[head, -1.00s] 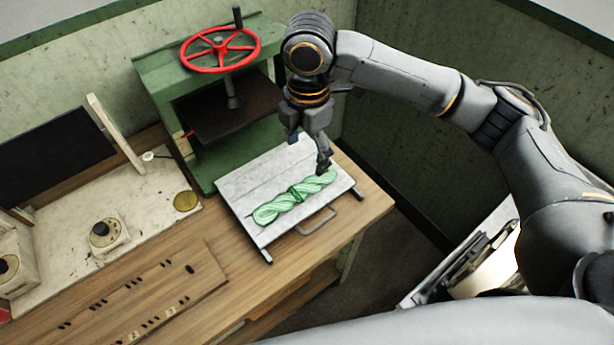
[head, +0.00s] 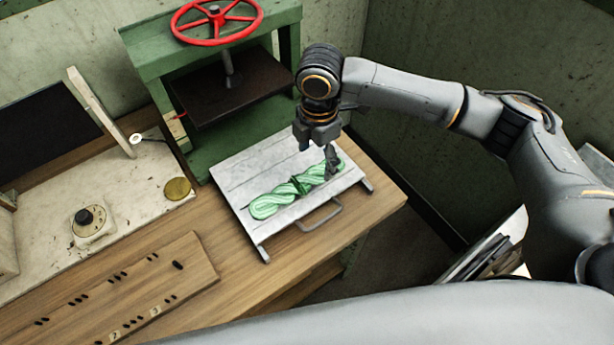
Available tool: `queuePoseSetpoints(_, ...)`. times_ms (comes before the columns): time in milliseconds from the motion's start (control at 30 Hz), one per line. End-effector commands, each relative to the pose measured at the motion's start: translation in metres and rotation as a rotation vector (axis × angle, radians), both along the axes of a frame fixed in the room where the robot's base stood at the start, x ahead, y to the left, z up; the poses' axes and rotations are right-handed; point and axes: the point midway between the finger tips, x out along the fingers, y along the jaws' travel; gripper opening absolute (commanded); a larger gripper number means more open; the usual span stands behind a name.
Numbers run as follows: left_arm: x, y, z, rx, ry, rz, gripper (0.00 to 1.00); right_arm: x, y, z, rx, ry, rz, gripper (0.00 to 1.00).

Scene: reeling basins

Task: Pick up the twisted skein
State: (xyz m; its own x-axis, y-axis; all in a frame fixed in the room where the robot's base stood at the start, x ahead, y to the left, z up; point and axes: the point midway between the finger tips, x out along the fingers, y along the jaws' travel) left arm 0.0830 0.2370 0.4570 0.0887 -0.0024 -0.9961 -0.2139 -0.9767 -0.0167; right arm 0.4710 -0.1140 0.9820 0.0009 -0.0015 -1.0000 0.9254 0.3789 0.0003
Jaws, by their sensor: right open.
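The twisted skein (head: 283,194) is a green, rope-like hank with a band around its middle. It lies across a pale grey tray (head: 244,176) with a wire handle at the front. My right gripper (head: 318,166) hangs over the right part of the skein with its fingers pointing down. It is open. One finger overlaps the skein's right end in the head view, and I cannot tell whether it touches. My left gripper is not in view.
A green press (head: 152,62) with a red handwheel (head: 216,20) stands behind the tray. A wooden board (head: 190,262) with dark slots lies front left. A pale panel with a knob (head: 88,218) is at left. The bench's right edge lies close to the tray.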

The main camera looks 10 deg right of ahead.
Motion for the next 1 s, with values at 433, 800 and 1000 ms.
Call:
queuePoseSetpoints(433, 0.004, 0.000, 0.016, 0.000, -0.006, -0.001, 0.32, 0.003, 0.006, -0.048, -0.001, 0.003, 0.000, 0.75)
queuePoseSetpoints(800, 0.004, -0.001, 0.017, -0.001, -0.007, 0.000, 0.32, 0.004, 0.006, -0.061, 0.001, -0.002, 0.001, 0.75)
queuePoseSetpoints(1000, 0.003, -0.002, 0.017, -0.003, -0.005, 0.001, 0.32, 0.004, 0.006, -0.061, 0.001, -0.002, 0.001, 0.35)
